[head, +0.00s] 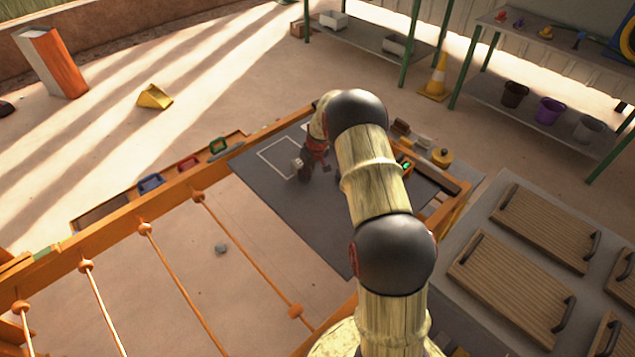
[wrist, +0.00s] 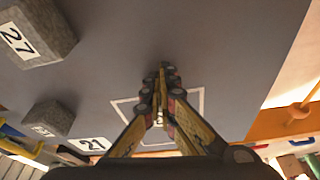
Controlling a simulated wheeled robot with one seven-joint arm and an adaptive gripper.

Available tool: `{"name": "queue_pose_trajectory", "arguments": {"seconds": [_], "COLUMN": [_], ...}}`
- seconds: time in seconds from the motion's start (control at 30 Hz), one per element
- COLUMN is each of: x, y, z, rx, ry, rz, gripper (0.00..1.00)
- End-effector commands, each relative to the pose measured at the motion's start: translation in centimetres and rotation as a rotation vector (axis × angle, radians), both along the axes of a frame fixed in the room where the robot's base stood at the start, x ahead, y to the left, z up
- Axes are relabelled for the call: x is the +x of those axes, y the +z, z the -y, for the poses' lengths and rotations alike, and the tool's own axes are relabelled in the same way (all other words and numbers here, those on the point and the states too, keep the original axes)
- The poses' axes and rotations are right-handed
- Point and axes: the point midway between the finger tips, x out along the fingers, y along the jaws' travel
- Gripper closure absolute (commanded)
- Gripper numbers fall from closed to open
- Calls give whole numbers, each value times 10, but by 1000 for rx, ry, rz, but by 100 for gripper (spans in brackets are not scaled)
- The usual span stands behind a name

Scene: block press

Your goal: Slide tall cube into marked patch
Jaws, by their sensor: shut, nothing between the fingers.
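The marked patch (head: 262,155) is a white rectangular outline on the dark grey mat (head: 270,205); it also shows behind my fingers in the wrist view (wrist: 201,100). My gripper (head: 304,176) is low over the mat, beside the outline's right side. In the wrist view my gripper (wrist: 164,72) has its fingertips together, with nothing seen between them. A grey block labelled 27 (wrist: 58,28) and a second grey block (wrist: 50,117) stand on the mat at the left of the wrist view, apart from the fingers. I cannot tell which is the tall cube. My arm hides part of the mat.
Orange rails (head: 175,187) edge the mat, with orange rods (head: 245,245) across the frame at front left. Several small items and a yellow knob (head: 441,157) are at the mat's far right. Wooden boards (head: 510,280) lie at right. The mat's front part is clear.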

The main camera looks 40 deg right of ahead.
Motion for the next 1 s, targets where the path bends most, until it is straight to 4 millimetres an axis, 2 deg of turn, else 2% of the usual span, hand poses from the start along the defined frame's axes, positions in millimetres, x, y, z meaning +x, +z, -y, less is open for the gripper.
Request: {"name": "queue_pose_trajectory", "arguments": {"seconds": [0.03,0.2,0.5,0.7,1.0], "x": [12,45,95,108,109], "y": [0,-1,-1,0,0], "z": [0,1,2,3,2], "rx": [-1,-1,0,-1,0], "ry": [3,2,1,0,0], "rz": [1,2,2,1,1], "gripper": [100,100,100,100,100]}}
